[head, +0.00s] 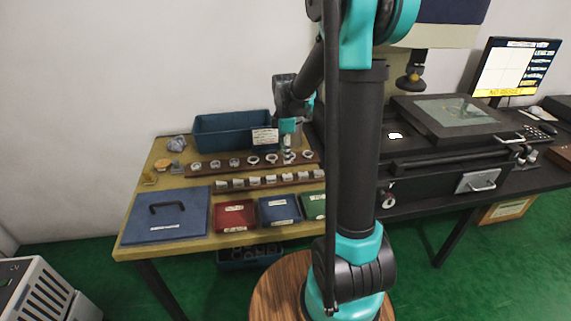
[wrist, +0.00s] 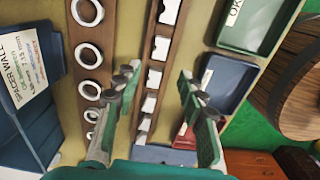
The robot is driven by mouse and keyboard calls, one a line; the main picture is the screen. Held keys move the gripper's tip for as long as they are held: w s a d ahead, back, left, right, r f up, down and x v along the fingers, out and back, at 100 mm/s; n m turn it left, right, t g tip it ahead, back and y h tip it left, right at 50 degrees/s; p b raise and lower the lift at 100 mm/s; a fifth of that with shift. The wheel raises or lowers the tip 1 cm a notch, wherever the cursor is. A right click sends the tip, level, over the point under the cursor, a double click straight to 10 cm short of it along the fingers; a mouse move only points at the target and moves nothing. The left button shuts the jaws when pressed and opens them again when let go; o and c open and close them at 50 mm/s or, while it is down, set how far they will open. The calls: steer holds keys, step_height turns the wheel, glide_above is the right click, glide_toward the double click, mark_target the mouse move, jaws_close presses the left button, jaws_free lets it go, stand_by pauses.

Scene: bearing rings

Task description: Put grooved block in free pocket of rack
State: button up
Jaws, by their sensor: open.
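Several pale grooved blocks (head: 254,182) stand in a row along a brown rack (wrist: 146,62), and they also show in the wrist view (wrist: 160,48). My gripper (wrist: 158,80) is open, with its two green-and-grey fingers on either side of the block row. Nothing is seen held between the fingers. In the head view my gripper (head: 289,154) is over the right part of the racks. A free pocket cannot be made out; the fingers hide part of the rack.
A second brown rack (wrist: 107,50) with upright-facing rings (wrist: 89,55) lies parallel to the blocks. A blue bin (head: 205,133) stands behind it. Red (head: 235,216), blue (head: 279,210) and green (head: 314,205) trays and a blue lidded case (head: 166,218) lie in front.

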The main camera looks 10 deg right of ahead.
steer(key=s+d+f+m+t, duration=0.1)
steer(key=s+d+m+t, duration=0.1)
steer(key=s+m, duration=0.7)
steer(key=s+d+f+m+t, duration=0.2)
steer(key=s+m, duration=0.7)
steer(key=s, duration=0.4)
steer(key=shift+f, duration=0.15)
